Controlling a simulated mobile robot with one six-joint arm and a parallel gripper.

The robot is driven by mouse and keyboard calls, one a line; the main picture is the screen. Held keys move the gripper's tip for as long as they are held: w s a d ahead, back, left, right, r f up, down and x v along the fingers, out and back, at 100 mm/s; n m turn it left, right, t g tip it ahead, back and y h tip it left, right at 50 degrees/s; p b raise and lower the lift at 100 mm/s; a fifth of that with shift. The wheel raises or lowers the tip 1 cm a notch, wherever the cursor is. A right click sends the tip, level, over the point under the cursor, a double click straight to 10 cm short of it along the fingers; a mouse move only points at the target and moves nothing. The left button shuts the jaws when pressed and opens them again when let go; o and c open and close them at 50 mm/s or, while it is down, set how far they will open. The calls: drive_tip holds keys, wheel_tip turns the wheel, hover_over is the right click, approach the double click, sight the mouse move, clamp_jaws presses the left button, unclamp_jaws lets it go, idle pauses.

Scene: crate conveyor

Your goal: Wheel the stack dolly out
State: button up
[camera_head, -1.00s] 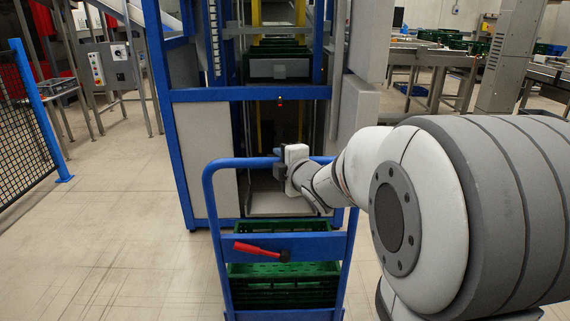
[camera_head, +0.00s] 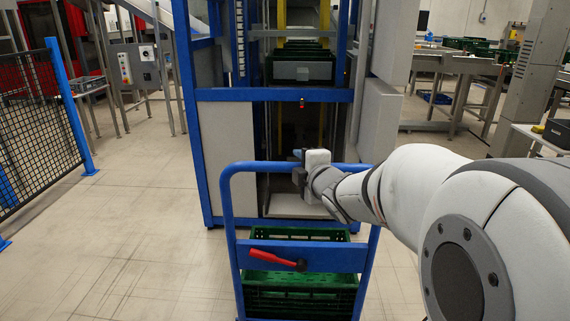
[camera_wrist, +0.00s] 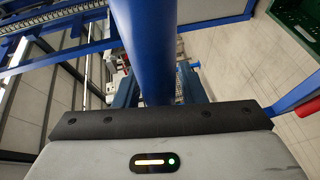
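The stack dolly (camera_head: 229,222) has a blue tube frame, a crossbar and a red lever (camera_head: 273,259). It stands upright in front of the blue-framed machine and carries green crates (camera_head: 300,304). My gripper (camera_head: 301,170) is at the middle of the dolly's top handle bar. The tube and palm hide the exact contact. The dolly's wheels are out of view.
The blue-framed machine (camera_head: 270,95) stands close behind the dolly, with a dark crate (camera_head: 300,70) on its upper level. A mesh fence (camera_head: 38,130) with a blue post is at left. Conveyor tables (camera_head: 450,62) are at back right. Floor left of the dolly is clear.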

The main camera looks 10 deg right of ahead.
drive_tip(key=shift+o, duration=0.8)
drive_tip(key=a+p+v, duration=0.1)
drive_tip(key=p+v, duration=0.1)
drive_tip(key=v, duration=0.5)
drive_tip(key=shift+s+d, duration=0.4)
drive_tip(key=shift+d, duration=0.1)
drive_tip(key=s+a+r+m+g+p, duration=0.1)
drive_tip(key=s+r+m+g+p, duration=0.2)
drive_tip(key=s+m+p, duration=0.3)
drive_tip(key=s+a+r+m+g+h+p, duration=0.1)
drive_tip(key=s+a+r+m+g+p, duration=0.1)
drive_tip(key=s+m+g+p, duration=0.3)
drive_tip(key=s+a+r+m+g+h+p, duration=0.1)
drive_tip(key=s+m+g+p, duration=0.4)
drive_tip(key=p, duration=0.5)
drive_tip(key=s+a+r+m, duration=0.1)
drive_tip(key=s+r+m, duration=0.1)
drive_tip(key=s, duration=0.1)
drive_tip(key=shift+r+p, duration=0.3)
